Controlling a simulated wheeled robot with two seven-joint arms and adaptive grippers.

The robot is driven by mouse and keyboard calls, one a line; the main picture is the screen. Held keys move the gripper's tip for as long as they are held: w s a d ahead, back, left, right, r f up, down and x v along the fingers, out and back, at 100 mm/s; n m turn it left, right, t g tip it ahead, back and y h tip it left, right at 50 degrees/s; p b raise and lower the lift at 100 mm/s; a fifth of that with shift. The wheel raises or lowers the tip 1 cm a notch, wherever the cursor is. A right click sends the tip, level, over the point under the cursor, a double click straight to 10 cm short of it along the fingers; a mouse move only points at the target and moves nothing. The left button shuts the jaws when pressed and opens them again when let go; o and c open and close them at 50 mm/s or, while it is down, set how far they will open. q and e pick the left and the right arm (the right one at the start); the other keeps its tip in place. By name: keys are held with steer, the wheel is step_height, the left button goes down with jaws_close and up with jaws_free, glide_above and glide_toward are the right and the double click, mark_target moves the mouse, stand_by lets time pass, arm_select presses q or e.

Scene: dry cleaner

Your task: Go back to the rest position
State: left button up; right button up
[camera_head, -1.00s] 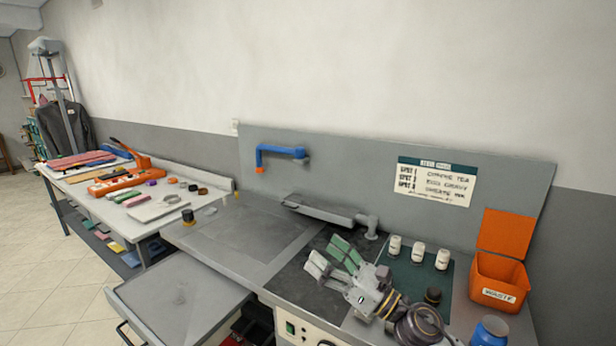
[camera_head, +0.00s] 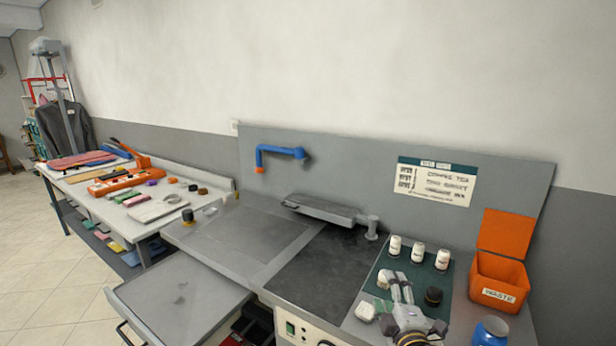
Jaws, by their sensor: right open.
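My right gripper (camera_head: 377,297) is low in the head view, right of centre, over the near left part of the green mat (camera_head: 377,263). Its two fingers are spread apart with nothing between them. My right arm runs from it down out of the bottom edge. My left gripper and left arm are not in view.
An orange waste bin (camera_head: 497,280) and a blue container (camera_head: 491,331) stand further right. The dark board (camera_head: 322,278) is clear.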

steer(key=s+d+f+m+g+h, duration=0.1)
steer(key=s+d+f+m+g, duration=0.2)
steer(key=s+f+m+g, duration=0.65)
steer(key=s+f+m+g+y, duration=0.1)
steer(key=s+f+m+g, duration=0.3)
steer(key=s+f, duration=0.85)
steer(key=s+f+g, duration=0.1)
steer(key=s+f, duration=0.1)
steer(key=f, duration=1.4)
steer(key=s+f, duration=0.3)
steer(key=f, duration=1.2)
steer(key=s+d+f+g, duration=0.1)
steer(key=s+d+f, duration=0.2)
steer(key=s+f, duration=1.6)
steer(key=s, duration=0.2)
steer(key=shift+s+f, duration=0.35)
steer(key=shift+f, duration=0.05)
